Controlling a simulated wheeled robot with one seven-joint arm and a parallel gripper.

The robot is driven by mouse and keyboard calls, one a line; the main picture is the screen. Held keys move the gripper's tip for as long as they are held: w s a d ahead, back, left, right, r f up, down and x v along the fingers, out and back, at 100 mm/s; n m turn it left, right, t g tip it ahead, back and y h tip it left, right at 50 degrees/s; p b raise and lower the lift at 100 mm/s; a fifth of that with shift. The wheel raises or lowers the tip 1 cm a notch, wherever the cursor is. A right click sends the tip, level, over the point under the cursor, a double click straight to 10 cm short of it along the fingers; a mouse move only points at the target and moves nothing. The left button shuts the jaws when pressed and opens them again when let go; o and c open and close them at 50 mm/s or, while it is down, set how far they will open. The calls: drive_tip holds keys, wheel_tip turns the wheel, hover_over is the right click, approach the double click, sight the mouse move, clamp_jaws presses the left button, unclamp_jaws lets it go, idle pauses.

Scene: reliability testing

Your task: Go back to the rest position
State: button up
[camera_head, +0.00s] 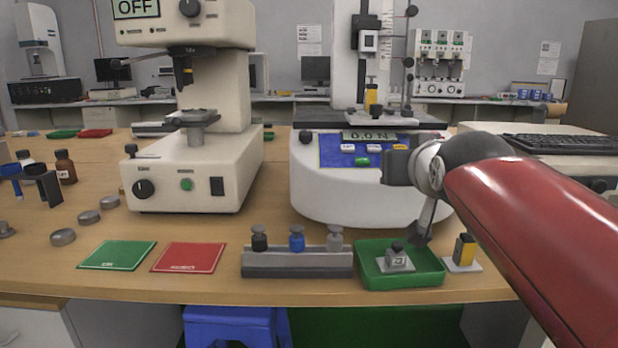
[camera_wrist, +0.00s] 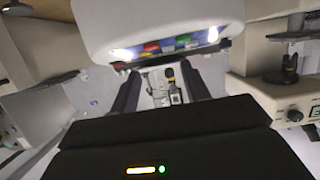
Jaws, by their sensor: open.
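My gripper (camera_wrist: 160,88) shows in the wrist view as two dark fingers standing apart, with nothing held between them. In the head view my gripper (camera_head: 402,168) is a dark shape at the end of my red arm. It is in front of the white tester (camera_head: 350,195) at the right and above the green tray (camera_head: 372,281). The tray holds a small grey block with a dark knob (camera_head: 396,258). The fingertips are hard to make out in the head view.
Beside the tray are a grey rack (camera_head: 297,265) with several knobbed pieces and a yellow-black piece (camera_head: 465,250) on a pale plate. Green (camera_head: 118,255) and red (camera_head: 188,257) mats lie to the left. A cream machine (camera_head: 190,170) stands behind; a keyboard (camera_head: 565,143) is right.

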drive_tip(key=s+f+g, duration=0.4)
drive_tip(key=s+f, duration=0.6)
drive_tip(key=f, duration=0.3)
drive_tip(key=s+f+g, duration=0.5)
drive_tip(key=s+f, duration=0.6)
drive_tip(key=f, duration=0.3)
